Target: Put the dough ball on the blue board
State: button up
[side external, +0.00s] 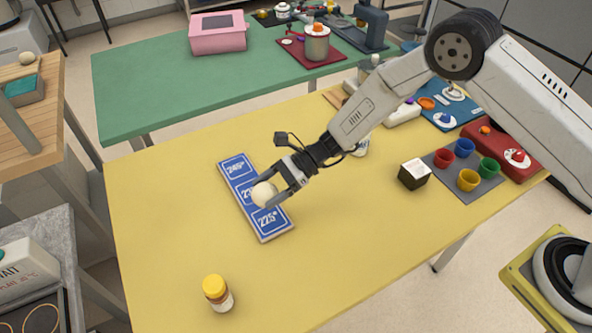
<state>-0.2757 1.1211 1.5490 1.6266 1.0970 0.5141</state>
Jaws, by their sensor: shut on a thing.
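A cream-coloured dough ball (264,194) is between the fingers of my gripper (272,196), which is shut on it. The blue board (236,170) lies flat on the yellow table, with white temperature figures in several outlined panels. The ball appears over the middle panel and partly hides its figure. The panels at the far and near ends show 245° and 225°. I cannot tell whether the ball touches the board or is just above it.
A yellow-capped bottle (217,293) stands at the table's near left. A black and white cube (414,174), a grey mat with coloured cups (468,178) and a red device (505,155) are to the right. The yellow table (160,220) is clear around the board.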

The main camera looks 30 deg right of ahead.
aim_at(264, 200)
jog(key=shift+w+a+f, duration=0.25)
jog(key=shift+w+f, duration=0.25)
jog(key=shift+f, duration=0.1)
jog(key=shift+w+a+f, duration=0.1)
jog(key=shift+w+f, duration=0.05)
jog(key=shift+f, duration=1.65)
jog(key=shift+f, duration=0.2)
jog(key=o, duration=1.1)
jog(key=shift+c, duration=0.2)
jog(key=shift+r, duration=0.15)
